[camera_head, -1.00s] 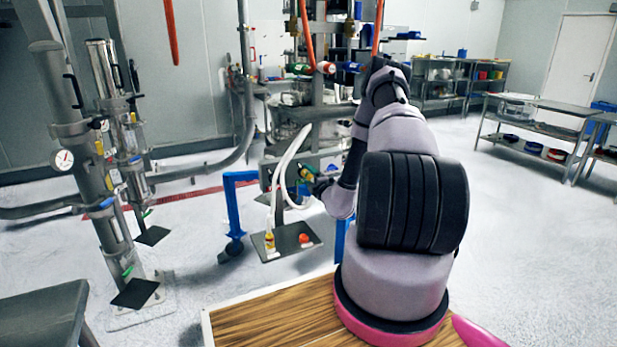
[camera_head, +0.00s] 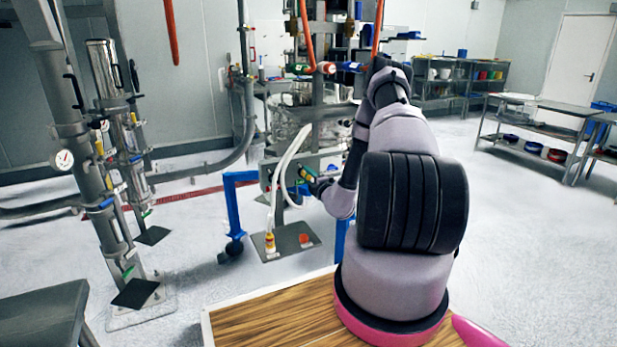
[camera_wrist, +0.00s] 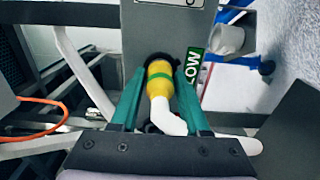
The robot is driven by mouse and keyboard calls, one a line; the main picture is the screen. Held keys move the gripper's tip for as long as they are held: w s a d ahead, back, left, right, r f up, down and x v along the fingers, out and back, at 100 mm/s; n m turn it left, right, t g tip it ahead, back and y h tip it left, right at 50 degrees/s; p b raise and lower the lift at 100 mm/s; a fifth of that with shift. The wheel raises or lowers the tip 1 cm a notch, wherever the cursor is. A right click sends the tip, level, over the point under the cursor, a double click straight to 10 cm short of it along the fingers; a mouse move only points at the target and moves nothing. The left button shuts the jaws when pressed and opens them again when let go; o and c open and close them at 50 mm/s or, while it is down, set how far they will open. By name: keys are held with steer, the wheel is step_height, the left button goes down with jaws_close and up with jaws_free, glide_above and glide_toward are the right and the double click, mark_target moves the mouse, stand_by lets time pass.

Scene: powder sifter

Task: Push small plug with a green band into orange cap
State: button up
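The small yellow plug with a green band (camera_wrist: 159,80) is in the middle of the wrist view. Its far end meets a dark round opening at the grey panel (camera_wrist: 165,30); how deep it sits I cannot tell. A white hose (camera_wrist: 168,118) bends from its near end to the right. My gripper (camera_wrist: 160,72) has its teal fingers closed in on both sides of the plug. In the head view the plug (camera_head: 307,173) is small at the panel, with my gripper (camera_head: 315,183) beside it. An orange cap (camera_head: 304,239) stands on the dark plate (camera_head: 285,251) below.
A second yellow plug (camera_head: 269,242) stands upright on the plate, left of the orange cap, with a white hose rising from it. Blue legs (camera_head: 235,215) flank the machine. A green "LOW" label (camera_wrist: 192,68) is right of the plug. Open floor lies to the right.

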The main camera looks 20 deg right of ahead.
mark_target(312, 179)
jaws_close()
steer(key=shift+s, duration=0.15)
steer(key=shift+s+d, duration=0.1)
steer(key=shift+s, duration=2.75)
